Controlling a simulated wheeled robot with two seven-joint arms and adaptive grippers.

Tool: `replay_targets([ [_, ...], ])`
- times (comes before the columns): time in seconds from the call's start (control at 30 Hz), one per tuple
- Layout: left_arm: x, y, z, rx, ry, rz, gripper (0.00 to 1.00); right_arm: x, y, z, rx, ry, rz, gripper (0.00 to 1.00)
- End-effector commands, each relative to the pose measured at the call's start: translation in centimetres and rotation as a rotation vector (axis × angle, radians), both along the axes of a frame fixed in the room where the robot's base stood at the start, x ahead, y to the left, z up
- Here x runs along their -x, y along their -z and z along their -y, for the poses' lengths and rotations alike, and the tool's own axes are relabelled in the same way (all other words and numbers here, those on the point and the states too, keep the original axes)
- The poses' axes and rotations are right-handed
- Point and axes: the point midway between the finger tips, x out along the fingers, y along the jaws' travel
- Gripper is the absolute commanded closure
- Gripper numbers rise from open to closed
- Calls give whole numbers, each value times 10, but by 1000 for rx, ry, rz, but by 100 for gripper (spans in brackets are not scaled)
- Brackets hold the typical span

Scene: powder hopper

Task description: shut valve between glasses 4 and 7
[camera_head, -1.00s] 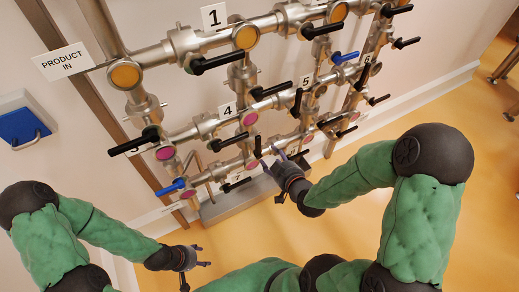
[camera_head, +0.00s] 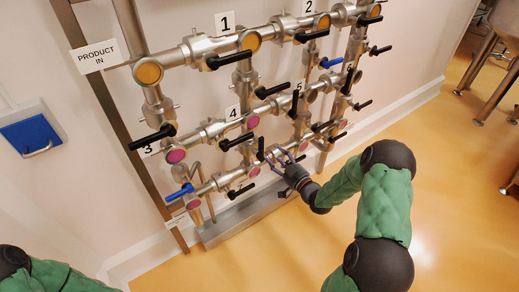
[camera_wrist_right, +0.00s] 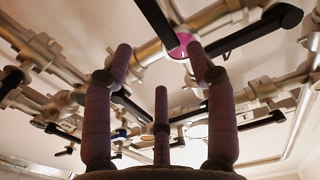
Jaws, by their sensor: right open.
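A pink glass (camera_head: 252,120) sits beside the label 4 (camera_head: 233,113). A lower pink glass (camera_head: 253,171) sits below it on the bottom pipe; I cannot read its number. On the upright pipe between them is a valve with a black handle (camera_head: 237,143) lying crosswise and pointing left. My left gripper is out of view.
Steel pipes carry several other black handles and two blue handles (camera_head: 181,192) (camera_head: 331,62). A steel ledge (camera_head: 238,217) runs along the base. A blue wall box (camera_head: 32,133) is at left.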

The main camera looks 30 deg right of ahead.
Motion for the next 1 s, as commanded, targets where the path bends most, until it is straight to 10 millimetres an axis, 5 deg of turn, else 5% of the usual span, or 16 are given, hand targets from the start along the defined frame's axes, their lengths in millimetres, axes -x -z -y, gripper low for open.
replay_targets([
  [0.5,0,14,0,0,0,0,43,-82,1,-8,1,-2,-1,43],
  [1.0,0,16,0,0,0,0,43,-99,-1,-9,0,0,-2,43],
])
